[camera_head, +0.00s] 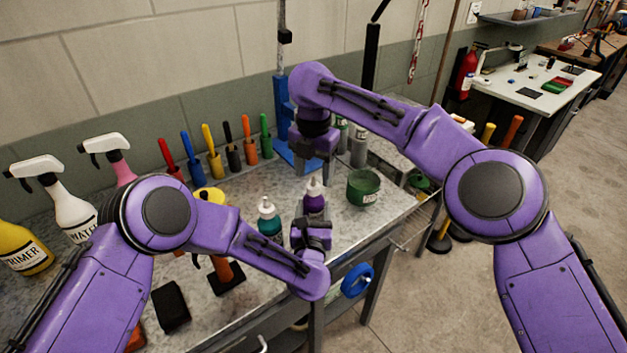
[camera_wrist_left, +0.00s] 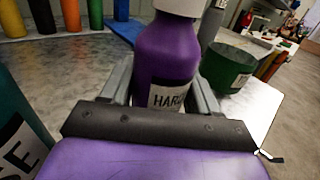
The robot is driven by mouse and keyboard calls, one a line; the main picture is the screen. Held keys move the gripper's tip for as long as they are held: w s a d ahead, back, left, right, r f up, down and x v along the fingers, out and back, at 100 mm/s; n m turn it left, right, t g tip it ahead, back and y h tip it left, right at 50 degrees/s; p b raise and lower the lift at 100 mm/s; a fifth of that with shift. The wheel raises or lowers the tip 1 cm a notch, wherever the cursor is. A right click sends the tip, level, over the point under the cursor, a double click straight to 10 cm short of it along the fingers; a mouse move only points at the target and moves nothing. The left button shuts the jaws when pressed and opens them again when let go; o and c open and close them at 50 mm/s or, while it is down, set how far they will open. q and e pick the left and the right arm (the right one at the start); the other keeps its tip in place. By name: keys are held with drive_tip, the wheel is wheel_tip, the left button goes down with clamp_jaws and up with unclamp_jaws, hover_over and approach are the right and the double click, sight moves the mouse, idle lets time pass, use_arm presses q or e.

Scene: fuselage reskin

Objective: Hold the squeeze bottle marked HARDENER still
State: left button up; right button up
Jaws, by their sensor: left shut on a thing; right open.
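The squeeze bottle marked HARDENER (camera_head: 315,201) is purple with a white top and stands upright on the grey bench. In the left wrist view the bottle (camera_wrist_left: 168,62) shows part of its label, "HAR". My left gripper (camera_head: 313,222) is shut on the bottle, one finger on each side of its body (camera_wrist_left: 165,90). The lower part of the bottle is hidden by the gripper. My right gripper (camera_head: 312,170) is open and empty, above and behind the bottle in the head view.
A teal bottle (camera_head: 269,220) stands close left of the purple one. A green tin (camera_head: 364,187) is to the right. Several coloured tools in holders (camera_head: 215,165) line the back. Spray bottles (camera_head: 70,210) stand at the left. A black block (camera_head: 171,305) lies in front.

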sight(313, 184)
drive_tip(key=shift+f, duration=1.6)
drive_tip(key=c, duration=1.1)
drive_tip(key=shift+o, duration=0.2)
drive_tip(key=shift+a+m, duration=0.1)
drive_tip(key=shift+m, duration=2.9)
